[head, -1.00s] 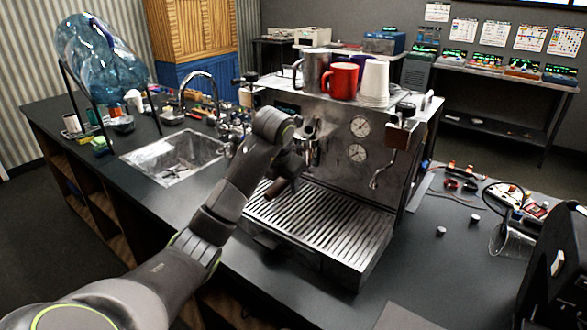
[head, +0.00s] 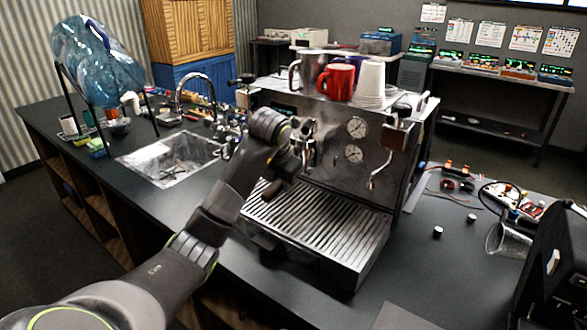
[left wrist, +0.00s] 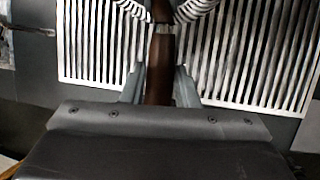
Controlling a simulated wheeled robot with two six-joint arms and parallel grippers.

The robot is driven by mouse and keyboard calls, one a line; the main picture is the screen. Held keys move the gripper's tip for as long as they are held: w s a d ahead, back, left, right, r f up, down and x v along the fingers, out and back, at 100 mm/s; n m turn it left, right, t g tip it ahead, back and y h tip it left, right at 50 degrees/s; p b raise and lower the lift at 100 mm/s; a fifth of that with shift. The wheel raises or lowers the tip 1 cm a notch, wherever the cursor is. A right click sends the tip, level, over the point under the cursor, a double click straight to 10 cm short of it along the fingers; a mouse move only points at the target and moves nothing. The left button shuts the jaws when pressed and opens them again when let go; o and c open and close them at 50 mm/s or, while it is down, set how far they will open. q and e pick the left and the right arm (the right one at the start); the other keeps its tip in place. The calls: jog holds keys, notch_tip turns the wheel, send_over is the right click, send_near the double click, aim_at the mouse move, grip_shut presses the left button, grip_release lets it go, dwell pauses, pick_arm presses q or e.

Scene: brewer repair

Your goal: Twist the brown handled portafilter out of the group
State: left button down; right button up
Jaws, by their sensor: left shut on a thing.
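The espresso machine (head: 335,150) stands on the dark counter, with a slatted drip tray (head: 320,230) at its front. My left gripper (head: 281,178) is in front of the group, above the left part of the drip tray. It is shut on the brown handle of the portafilter (head: 270,189), whose end shows just below the gripper. In the left wrist view the brown handle (left wrist: 160,68) runs upright between the two fingers, over the tray slats. The portafilter's head and its seat in the group are mostly hidden, so I cannot tell how it sits. My right gripper is not in view.
A red mug (head: 337,82), a metal pitcher (head: 308,72) and white cups (head: 370,80) stand on the machine's top. A steam wand (head: 378,172) hangs at its right. A sink (head: 170,158) lies to the left. A glass jug (head: 508,240) lies on the right counter.

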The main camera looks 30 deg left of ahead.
pick_arm(q)
jog(key=shift+f, duration=0.1)
dwell(0.8)
jog(key=shift+s+a+m+b, duration=0.2)
jog(key=shift+a+m+b, duration=0.1)
jog(key=shift+a+b, duration=0.05)
jog(key=shift+a+m+h, duration=0.3)
jog(key=shift+m, duration=0.1)
jog(key=shift+a, duration=0.1)
jog(key=w+a+m+h+b, duration=0.1)
jog(key=w+a+m+h, duration=0.2)
jog(key=a+m, duration=0.2)
jog(key=shift+w+a+m, duration=0.25)
jog(key=shift+m, duration=0.75)
dwell(0.4)
